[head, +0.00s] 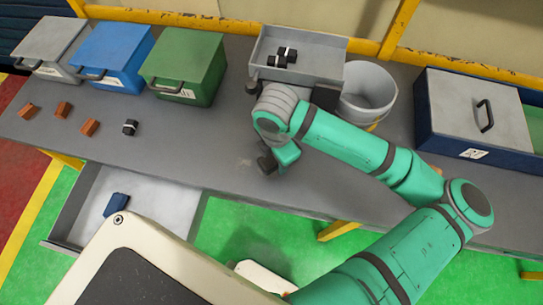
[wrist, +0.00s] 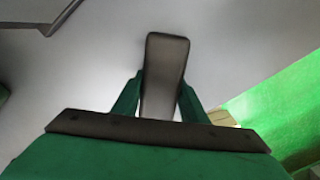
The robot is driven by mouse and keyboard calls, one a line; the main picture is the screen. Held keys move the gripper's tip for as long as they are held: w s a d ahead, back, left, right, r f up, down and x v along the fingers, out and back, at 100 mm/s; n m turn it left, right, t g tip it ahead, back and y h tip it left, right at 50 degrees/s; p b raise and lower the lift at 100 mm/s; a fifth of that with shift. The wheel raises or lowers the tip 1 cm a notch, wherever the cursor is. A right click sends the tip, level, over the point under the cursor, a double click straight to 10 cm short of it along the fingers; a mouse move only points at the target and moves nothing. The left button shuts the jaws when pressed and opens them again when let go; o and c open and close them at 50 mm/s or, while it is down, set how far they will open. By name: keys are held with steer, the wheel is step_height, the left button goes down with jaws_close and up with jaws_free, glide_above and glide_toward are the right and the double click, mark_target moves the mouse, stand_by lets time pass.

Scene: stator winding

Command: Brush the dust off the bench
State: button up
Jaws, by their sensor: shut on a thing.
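The grey bench (head: 215,150) runs across the head view. A small faint pale patch, perhaps dust, shows on it just left of my gripper. My gripper (head: 280,158) is low over the middle of the bench near its front edge. In the wrist view my gripper (wrist: 160,98) has its green fingers shut on both sides of a grey-brown block (wrist: 166,65), which looks like the brush. In the head view a dark part of the brush (head: 267,164) shows below the fingers. I cannot tell whether it touches the bench. Its bristles are hidden.
Grey (head: 52,48), blue (head: 108,55) and green (head: 183,65) lidded bins stand at the back left. Three orange-brown pieces (head: 62,108) and a black-and-white piece (head: 130,127) lie before them. A grey tray (head: 320,68), white bucket (head: 368,92) and navy box (head: 445,130) stand behind my arm. A drawer (head: 165,205) is open.

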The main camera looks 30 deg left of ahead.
mark_target(257, 159)
steer(key=shift+w+d+f, duration=0.1)
steer(key=shift+w+d, duration=0.05)
steer(key=shift+d, duration=0.4)
steer(key=shift+w+d+f, duration=0.1)
steer(key=shift+d, duration=0.45)
steer(key=shift+c, duration=0.4)
steer(key=shift+s+d+r, duration=0.1)
steer(key=shift+s+d, duration=0.05)
steer(key=shift+s, duration=0.35)
steer(key=shift+s+d, duration=0.15)
steer(key=shift+s, duration=0.35)
steer(key=shift+s+a+r, duration=0.1)
steer(key=shift+s+a, duration=0.15)
steer(key=shift+a, duration=0.65)
steer(key=shift+s+a+r, duration=0.1)
steer(key=shift+s+a, duration=0.1)
steer(key=shift+a, duration=0.7)
steer(key=shift+s+a+f, duration=0.1)
steer(key=shift+s+a, duration=0.15)
steer(key=shift+a, duration=0.6)
steer(key=shift+s+a+f, duration=0.1)
steer(key=shift+s+a, duration=0.1)
steer(key=shift+a, duration=0.65)
steer(key=shift+s+a+r, duration=0.1)
steer(key=shift+s+a, duration=0.2)
steer(key=shift+a, duration=0.6)
steer(key=shift+s+a+r, duration=0.1)
steer(key=shift+s+a, duration=0.15)
steer(key=shift+a, duration=0.6)
